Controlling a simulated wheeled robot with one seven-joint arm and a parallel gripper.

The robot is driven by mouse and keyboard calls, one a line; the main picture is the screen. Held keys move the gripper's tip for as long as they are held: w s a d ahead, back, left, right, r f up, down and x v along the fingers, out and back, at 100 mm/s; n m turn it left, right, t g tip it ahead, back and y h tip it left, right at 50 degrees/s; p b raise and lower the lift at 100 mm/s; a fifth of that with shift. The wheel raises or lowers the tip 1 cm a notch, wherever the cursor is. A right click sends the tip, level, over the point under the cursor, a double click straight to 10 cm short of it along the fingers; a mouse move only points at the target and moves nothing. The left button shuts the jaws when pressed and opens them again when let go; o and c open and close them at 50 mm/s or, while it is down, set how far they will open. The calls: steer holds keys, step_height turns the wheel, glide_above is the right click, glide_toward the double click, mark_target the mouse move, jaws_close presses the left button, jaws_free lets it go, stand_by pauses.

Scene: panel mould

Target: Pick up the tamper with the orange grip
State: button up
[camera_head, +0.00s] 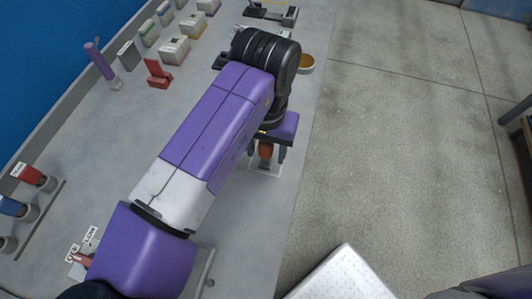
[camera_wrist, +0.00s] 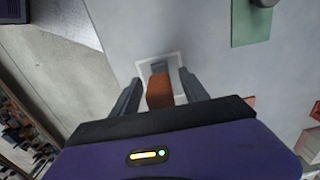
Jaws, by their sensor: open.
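The tamper with the orange grip (camera_wrist: 159,91) stands between the two fingers of my gripper (camera_wrist: 160,90) in the wrist view. Its grey lower part shows just beyond the grip, over a white square outline on the table. In the head view the orange grip (camera_head: 265,150) shows under my wrist, between the fingers of my gripper (camera_head: 266,155). The fingers are open, one on each side of the grip, with a visible gap at each side. Most of the tamper's lower part is hidden in the head view.
The grey table (camera_head: 150,130) holds a purple-handled tool (camera_head: 100,61), a red stand (camera_head: 157,74) and several boxes along the back. An orange-brown round dish (camera_head: 306,63) sits near the table's right edge. A white perforated surface (camera_head: 343,277) is at the bottom. A green patch (camera_wrist: 251,24) lies nearby.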

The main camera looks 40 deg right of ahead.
jaws_close()
steer(key=shift+r, duration=0.1)
